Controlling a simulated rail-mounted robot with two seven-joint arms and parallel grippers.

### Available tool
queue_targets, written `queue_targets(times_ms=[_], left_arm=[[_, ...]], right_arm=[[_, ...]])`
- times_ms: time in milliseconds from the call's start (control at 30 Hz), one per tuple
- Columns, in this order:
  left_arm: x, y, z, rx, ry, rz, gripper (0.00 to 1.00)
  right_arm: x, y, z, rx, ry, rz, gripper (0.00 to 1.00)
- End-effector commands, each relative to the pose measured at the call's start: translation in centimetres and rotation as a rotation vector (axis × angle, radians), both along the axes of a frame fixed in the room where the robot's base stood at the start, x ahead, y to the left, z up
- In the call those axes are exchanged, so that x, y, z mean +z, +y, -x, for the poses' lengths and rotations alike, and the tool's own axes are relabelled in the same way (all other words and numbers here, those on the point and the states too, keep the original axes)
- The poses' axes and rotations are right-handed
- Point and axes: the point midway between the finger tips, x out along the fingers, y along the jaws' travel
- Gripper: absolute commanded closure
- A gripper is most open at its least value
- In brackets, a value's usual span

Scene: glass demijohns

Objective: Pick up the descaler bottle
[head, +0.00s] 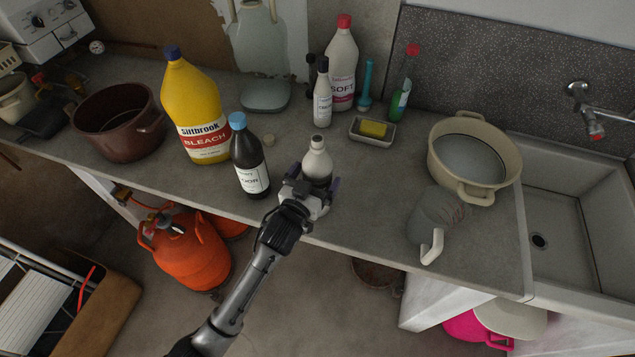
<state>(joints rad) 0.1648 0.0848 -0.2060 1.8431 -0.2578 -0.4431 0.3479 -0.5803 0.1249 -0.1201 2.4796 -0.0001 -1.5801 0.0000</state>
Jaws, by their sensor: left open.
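My left gripper (312,183) is open at the front edge of the worktop, and the right gripper is not in view. No label that I can read says descaler, so I cannot confirm by name that this is the descaler bottle.
A dark blue-capped bottle (247,160) stands close left, beside the yellow bleach bottle (195,105). Behind are a small white bottle (322,100), the SOFT bottle (342,65) and a sponge dish (372,131).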

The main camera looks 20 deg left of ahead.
Motion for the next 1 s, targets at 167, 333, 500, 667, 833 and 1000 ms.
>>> queue_targets(times_ms=[167,333,500,667,833,1000], left_arm=[[-0.02,-0.12,-1.37,0.000,0.000,0.000,0.00],[-0.04,-0.13,-1.53,0.000,0.000,0.000,0.00],[-0.04,-0.12,-1.51,0.000,0.000,0.000,0.06],[-0.04,-0.11,-1.50,0.000,0.000,0.000,0.21],[-0.04,-0.11,-1.50,0.000,0.000,0.000,0.37],[-0.04,-0.11,-1.50,0.000,0.000,-0.001,0.54]], right_arm=[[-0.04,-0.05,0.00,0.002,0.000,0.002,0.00],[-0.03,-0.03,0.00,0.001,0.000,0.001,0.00],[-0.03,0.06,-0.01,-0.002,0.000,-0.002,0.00],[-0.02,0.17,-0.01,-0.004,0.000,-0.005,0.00],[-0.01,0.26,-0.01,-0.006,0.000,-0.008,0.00],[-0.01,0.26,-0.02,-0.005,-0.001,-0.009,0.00]])
